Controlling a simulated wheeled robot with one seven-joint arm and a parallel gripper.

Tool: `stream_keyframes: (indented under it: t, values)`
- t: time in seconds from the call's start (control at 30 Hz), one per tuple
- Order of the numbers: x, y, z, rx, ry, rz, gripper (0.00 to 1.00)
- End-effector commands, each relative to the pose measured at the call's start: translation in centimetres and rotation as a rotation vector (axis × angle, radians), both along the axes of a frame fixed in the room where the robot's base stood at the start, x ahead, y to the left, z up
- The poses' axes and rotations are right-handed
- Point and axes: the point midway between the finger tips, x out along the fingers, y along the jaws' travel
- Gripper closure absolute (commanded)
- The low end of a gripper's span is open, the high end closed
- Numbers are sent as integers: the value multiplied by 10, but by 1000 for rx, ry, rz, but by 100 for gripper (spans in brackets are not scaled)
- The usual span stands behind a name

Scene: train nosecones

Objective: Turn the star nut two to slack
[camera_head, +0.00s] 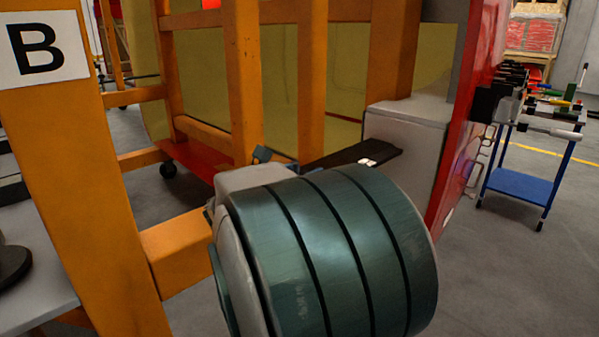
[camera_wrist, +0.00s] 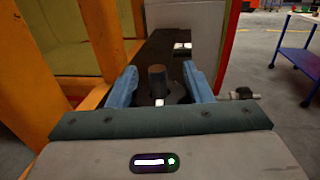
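In the wrist view, my gripper (camera_wrist: 160,84) has its two blue fingers spread apart. A dark upright post (camera_wrist: 157,78) stands between them, with a visible gap on each side. It rises from a dark, wider piece, which looks like the star nut, but its outline is too dim to be sure. A dark flat bar (camera_wrist: 165,48) runs away behind it, with a small bright fitting near its far end. In the head view, the bar (camera_head: 350,156) shows beyond my arm, which hides most of the gripper and the nut. No number two marking is readable.
An orange frame (camera_head: 245,80) with a "B" sign (camera_head: 42,48) stands left and behind. A grey box (camera_head: 405,135) and a red panel (camera_head: 465,120) are close on the right. A blue trolley (camera_head: 525,185) with tools stands farther right on open floor.

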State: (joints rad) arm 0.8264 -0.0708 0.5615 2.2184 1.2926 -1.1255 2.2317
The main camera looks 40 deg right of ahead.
Motion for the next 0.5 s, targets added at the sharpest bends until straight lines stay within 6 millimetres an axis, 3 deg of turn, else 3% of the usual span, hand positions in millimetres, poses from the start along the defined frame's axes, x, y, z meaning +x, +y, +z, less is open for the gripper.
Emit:
stream_keyframes:
  t: [0.5]
  values:
    - [2,1,-4,-3,-4,75,77]
